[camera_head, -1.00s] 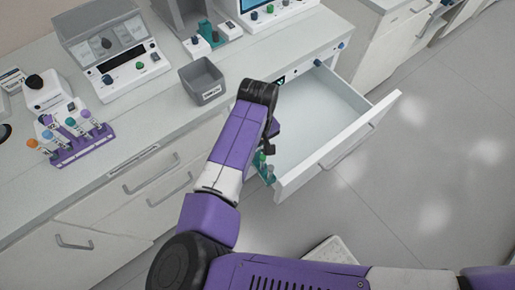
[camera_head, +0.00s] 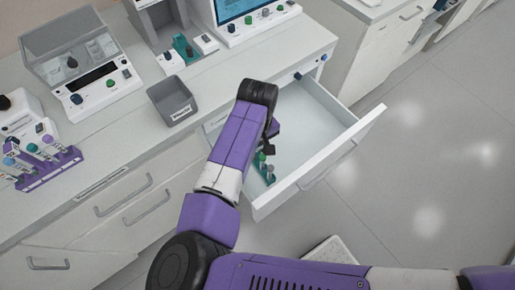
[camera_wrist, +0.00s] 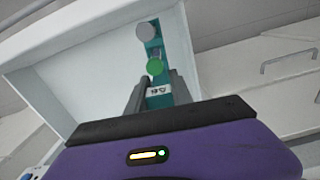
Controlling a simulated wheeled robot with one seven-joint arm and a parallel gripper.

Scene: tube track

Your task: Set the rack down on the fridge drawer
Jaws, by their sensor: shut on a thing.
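The rack (camera_head: 267,177) is a small teal holder with a green-capped tube and a grey-capped one. It also shows in the wrist view (camera_wrist: 159,100), with a label on its side. My gripper (camera_head: 268,152) is shut on the rack, one finger on each side of it in the wrist view. The fridge drawer (camera_head: 312,118) is pulled open, white and otherwise empty where I can see. The rack appears over the drawer's left part, near its left wall. I cannot tell whether the rack touches the drawer floor. My arm hides part of the drawer's left side.
A grey open bin (camera_head: 172,102) stands on the counter left of the drawer. A purple rack with several tubes (camera_head: 48,168) is at the far left. Another teal holder (camera_head: 185,50) and instruments stand at the back. Most of the drawer floor is free.

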